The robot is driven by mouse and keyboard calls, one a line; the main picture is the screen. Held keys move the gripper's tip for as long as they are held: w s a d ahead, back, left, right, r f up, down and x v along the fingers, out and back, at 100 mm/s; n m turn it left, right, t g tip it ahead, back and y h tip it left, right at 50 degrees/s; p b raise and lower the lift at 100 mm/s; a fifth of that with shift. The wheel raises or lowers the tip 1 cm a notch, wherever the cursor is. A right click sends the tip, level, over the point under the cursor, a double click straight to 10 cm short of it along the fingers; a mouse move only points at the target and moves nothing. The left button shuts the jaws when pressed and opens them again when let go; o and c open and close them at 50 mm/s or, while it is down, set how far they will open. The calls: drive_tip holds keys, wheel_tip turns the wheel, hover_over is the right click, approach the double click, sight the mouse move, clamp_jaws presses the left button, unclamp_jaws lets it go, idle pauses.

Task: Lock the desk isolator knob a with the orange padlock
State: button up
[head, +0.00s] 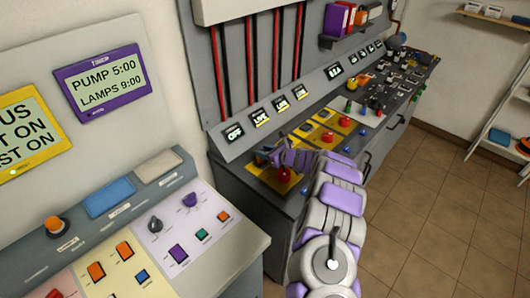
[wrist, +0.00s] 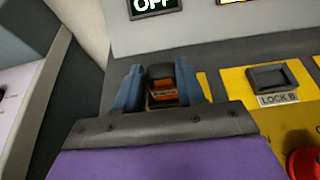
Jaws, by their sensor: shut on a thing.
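My gripper (wrist: 160,88) is shut on the orange padlock (wrist: 163,94), and only a small part of the padlock shows between its two blue-grey fingers. A dark rounded piece (wrist: 160,71) shows just above the orange part; I cannot tell whether it belongs to the padlock or to the desk. In the head view my gripper (head: 266,156) is low over the nearest yellow plate (head: 259,172), below the OFF display. A red knob (head: 284,174) stands on this plate, beside the gripper. My gripper body hides much of this plate in the wrist view.
A dark holder labelled LOCK B (wrist: 272,77) is to the right, on another yellow plate with a red knob (wrist: 305,163). More knobs and buttons run along the desk (head: 375,140). A separate control console (head: 235,243) stands at the left. Tiled floor (head: 430,200) is clear.

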drive_tip(key=shift+f, duration=0.15)
drive_tip(key=o, duration=0.8)
drive_tip(key=shift+p+v, duration=1.05)
drive_tip(key=shift+v, duration=4.5)
